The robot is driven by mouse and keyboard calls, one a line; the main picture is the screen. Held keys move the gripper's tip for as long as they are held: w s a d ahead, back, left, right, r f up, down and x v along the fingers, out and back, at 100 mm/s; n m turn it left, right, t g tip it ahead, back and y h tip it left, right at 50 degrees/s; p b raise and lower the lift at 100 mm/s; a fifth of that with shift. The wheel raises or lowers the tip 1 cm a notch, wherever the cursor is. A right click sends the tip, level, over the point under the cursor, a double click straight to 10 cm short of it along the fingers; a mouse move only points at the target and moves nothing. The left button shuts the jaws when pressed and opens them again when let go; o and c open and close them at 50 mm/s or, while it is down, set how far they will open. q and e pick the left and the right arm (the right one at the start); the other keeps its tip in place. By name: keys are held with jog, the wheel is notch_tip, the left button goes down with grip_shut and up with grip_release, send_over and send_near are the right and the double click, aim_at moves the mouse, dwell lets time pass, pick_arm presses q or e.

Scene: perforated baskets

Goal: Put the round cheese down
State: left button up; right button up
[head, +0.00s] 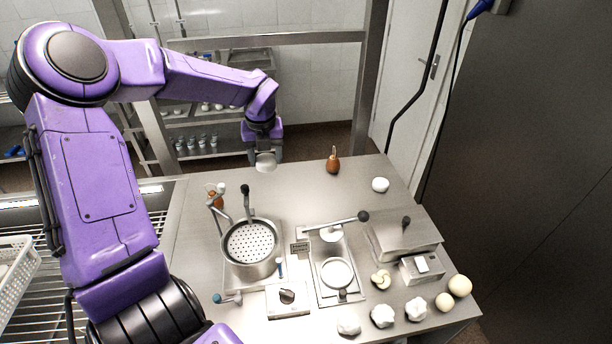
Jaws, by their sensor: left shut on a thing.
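My left gripper (265,150) comes in from the left and hangs over the back left edge of the steel worktop (300,185). It is shut on a pale, rounded piece, the round cheese (266,164), which shows below the fingers. The cheese appears to be above the worktop; the exact gap is hard to tell. The fingers are small and dark from here. My right gripper is not in view.
A perforated pot (252,243), a press with a lever (336,270) and a steel box (402,235) stand on the worktop. White and cream lumps (383,316) lie along the front. A brown bottle (333,162) and a white lump (380,185) stand at the back. Bare steel lies between.

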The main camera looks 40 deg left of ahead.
pick_arm(q)
jog(key=f, duration=0.2)
jog(key=shift+s+d+f, duration=0.2)
jog(key=shift+s+f, duration=0.2)
notch_tip(320, 180, down, 6)
jog(key=b, duration=1)
send_over(305, 197)
jog(key=f, duration=1)
jog(key=shift+s+d, duration=0.15)
jog(key=shift+s, duration=0.15)
notch_tip(305, 197, down, 2)
jog(key=shift+f+b, duration=0.2)
jog(key=shift+b, duration=0.25)
jog(key=shift+f, duration=0.35)
jog(key=shift+w, duration=0.15)
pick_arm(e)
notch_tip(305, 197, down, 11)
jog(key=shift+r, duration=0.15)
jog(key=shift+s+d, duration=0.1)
